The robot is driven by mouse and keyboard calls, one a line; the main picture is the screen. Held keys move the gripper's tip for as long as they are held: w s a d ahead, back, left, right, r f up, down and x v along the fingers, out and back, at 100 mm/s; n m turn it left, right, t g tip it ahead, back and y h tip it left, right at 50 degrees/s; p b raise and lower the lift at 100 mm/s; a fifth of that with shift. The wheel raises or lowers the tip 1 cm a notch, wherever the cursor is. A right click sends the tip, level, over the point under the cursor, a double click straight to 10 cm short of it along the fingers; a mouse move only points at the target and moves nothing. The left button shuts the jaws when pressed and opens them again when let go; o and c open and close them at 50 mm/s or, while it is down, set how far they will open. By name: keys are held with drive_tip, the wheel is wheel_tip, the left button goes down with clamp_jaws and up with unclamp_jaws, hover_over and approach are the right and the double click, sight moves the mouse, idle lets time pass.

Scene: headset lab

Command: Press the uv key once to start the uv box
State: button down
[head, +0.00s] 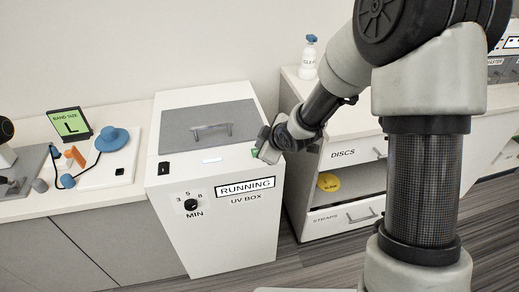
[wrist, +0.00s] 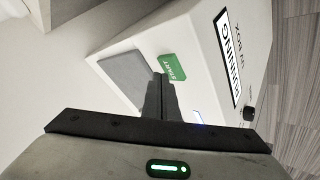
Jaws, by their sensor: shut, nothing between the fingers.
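The UV box (head: 225,232) is a white cabinet with a grey lid (head: 210,122) that is closed. Its front display (head: 246,187) reads "RUNNING", and it also shows in the wrist view (wrist: 228,58). A green key marked START (wrist: 171,68) is on the box top, beside the grey lid in the wrist view. In the head view only a bit of green shows by my fingertips. My gripper (head: 262,152) is shut and empty at the right front corner of the box top. Its fingers (wrist: 158,85) are close beside the green key; I cannot tell whether they touch it.
A dial (head: 191,204) marked 3, 5, 8 MIN is on the box front. A black switch (head: 164,168) is on the top left. A counter with a "BAND SIZE L" sign (head: 70,124) stands left; drawers marked DISCS (head: 345,154) stand right. A white bottle (head: 308,62) stands behind.

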drive_tip(key=shift+r, duration=0.3)
wheel_tip(320, 180, up, 5)
drive_tip(key=p, duration=0.4)
drive_tip(key=shift+f, duration=0.1)
idle(0.7)
